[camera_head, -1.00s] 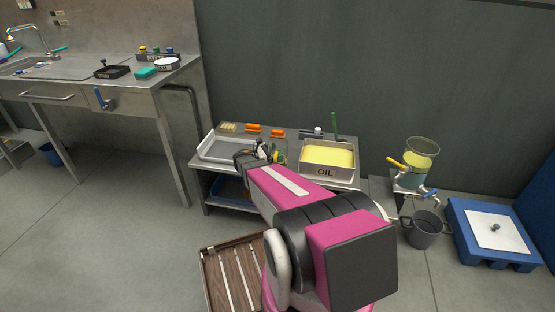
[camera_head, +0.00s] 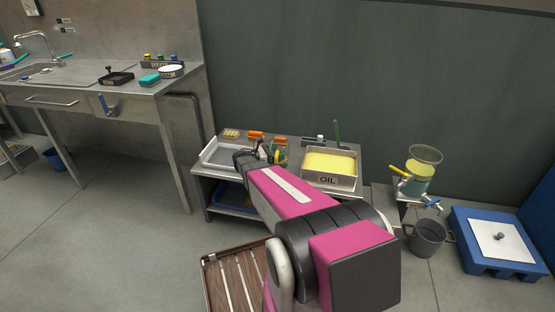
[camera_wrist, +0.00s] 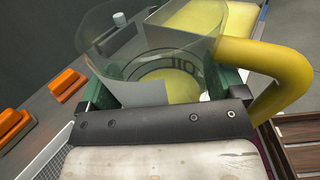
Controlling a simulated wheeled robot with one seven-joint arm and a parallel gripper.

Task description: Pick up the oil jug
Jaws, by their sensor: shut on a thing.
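The oil jug (camera_wrist: 150,60) is a clear, round vessel with a thick yellow handle (camera_wrist: 275,75) on its right in the wrist view. Dark lettering shows on it, and yellow shows through its lower part. My gripper (camera_wrist: 165,92) is shut on the jug, with a green finger pad on either side of it. In the head view the jug (camera_head: 281,152) is small, over the low steel table (camera_head: 290,188) beside the oil tray. My gripper (camera_head: 265,152) is there too, partly hidden by my arm. I cannot tell whether the jug's base touches the table.
The steel tray labelled OIL (camera_head: 328,181), full of yellow liquid, stands right of the jug. An empty grey tray (camera_head: 222,155) lies left. Orange-topped items (camera_head: 255,135) stand behind. A wooden slatted crate (camera_head: 232,282) is on the floor in front; a bucket (camera_head: 426,238) stands right.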

